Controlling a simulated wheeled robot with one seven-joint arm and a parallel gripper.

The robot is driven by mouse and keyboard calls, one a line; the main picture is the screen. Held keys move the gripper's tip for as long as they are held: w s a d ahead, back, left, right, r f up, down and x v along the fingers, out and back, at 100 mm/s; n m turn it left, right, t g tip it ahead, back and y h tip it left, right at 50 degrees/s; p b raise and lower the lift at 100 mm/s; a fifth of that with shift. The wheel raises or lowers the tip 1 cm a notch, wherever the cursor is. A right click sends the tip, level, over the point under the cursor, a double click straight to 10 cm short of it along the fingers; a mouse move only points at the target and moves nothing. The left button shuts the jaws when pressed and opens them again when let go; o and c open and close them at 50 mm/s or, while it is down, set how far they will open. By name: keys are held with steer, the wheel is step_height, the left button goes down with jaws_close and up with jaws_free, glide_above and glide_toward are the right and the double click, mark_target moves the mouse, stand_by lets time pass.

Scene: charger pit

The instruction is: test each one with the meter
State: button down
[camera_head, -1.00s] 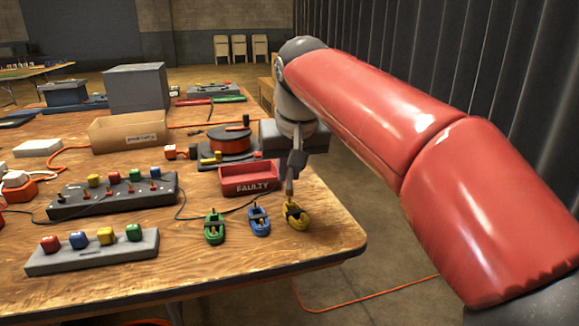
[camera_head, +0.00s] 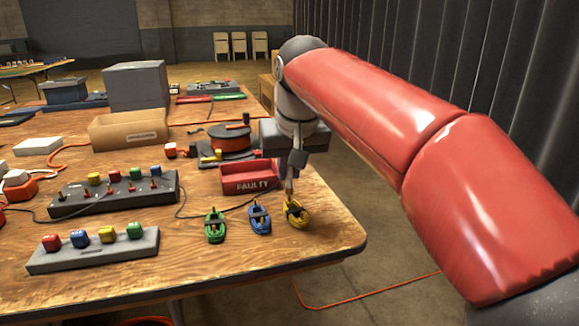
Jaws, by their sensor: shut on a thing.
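The yellow one seems to be at table height. I cannot tell which thing is the meter. A red tray marked FAULTY (camera_head: 249,188) stands just behind the row.
A grey strip with coloured blocks (camera_head: 92,258) lies at the front left. A dark strip with coloured blocks and red switches (camera_head: 113,199) lies behind it. A cardboard box (camera_head: 128,143), a red reel (camera_head: 229,140) and orange cables stand farther back. Bare wood lies right of the yellow one.

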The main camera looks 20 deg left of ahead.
steer(key=shift+f, duration=0.9)
stand_by(1.4)
steer(key=c, duration=1)
jaws_free()
steer(key=shift+r, duration=0.15)
step_height(320, 180, up, 7)
steer(key=p, duration=0.7)
steer(key=shift+r, duration=0.1)
